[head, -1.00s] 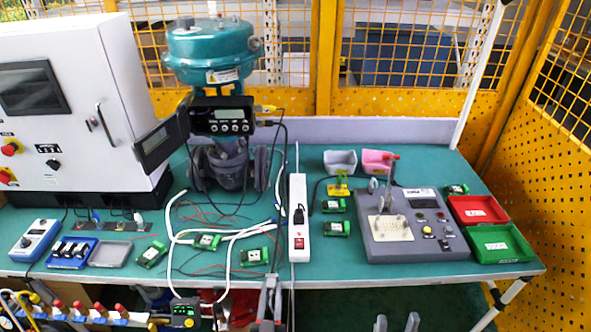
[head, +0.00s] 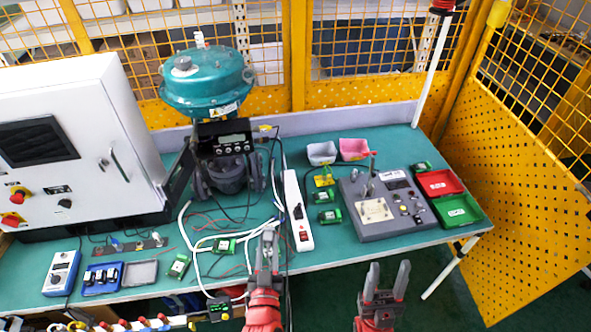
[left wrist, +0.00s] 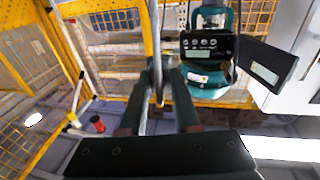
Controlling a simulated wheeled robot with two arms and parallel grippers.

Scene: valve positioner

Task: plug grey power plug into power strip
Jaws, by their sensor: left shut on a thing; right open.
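The white power strip (head: 292,190) lies lengthwise on the green bench, with a black plug (head: 298,212) in it and a red switch (head: 304,235) near its front end. My left gripper (head: 268,238) is just left of the strip's front end, near the bench's front edge. It is shut on a small grey thing, the grey power plug as far as I can tell, mostly hidden by the fingers. The left wrist view shows the fingers together (left wrist: 157,88) with a grey cord between them. My right gripper (head: 386,280) is open and empty, in front of the bench.
The grey control box (head: 385,212) stands right of the strip, with red (head: 440,183) and green (head: 458,210) trays beyond. The teal valve (head: 207,85) with its positioner stands behind. White and thin cables cross the bench left of the strip. Several green modules lie around.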

